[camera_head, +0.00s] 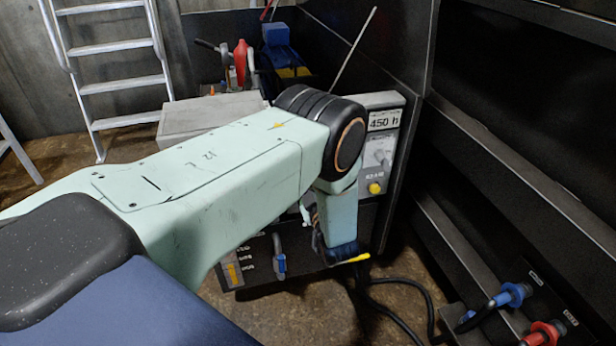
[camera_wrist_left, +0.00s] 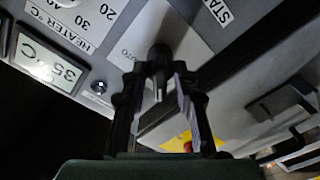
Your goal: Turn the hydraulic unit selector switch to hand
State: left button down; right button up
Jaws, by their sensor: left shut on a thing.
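The selector switch has a black knob (camera_wrist_left: 160,54) on a grey panel, with an "AUTO" label on its plate to the left in the left wrist view. My left gripper (camera_wrist_left: 159,72) is shut on this knob, with one finger on either side of it. The knob's pointer position is hard to make out. In the head view my left arm crosses from the left to the control cabinet (camera_head: 385,120) and hides the switch and the fingertips. My right gripper is not in view.
The left wrist view shows a "HEATER °C" dial label (camera_wrist_left: 84,33), a 35 °C display (camera_wrist_left: 46,66) and a black handle (camera_wrist_left: 286,100). A yellow knob (camera_head: 375,188) is on the cabinet. A ladder (camera_head: 118,80), black cables (camera_head: 405,286) and a dark wall (camera_head: 520,150) surround it.

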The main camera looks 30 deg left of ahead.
pick_arm(q)
jog(key=shift+d+f, duration=0.1)
jog(key=shift+f, duration=0.05)
dwell(0.4)
jog(key=c, duration=1.4)
grip_release()
jog(key=v, duration=1.2)
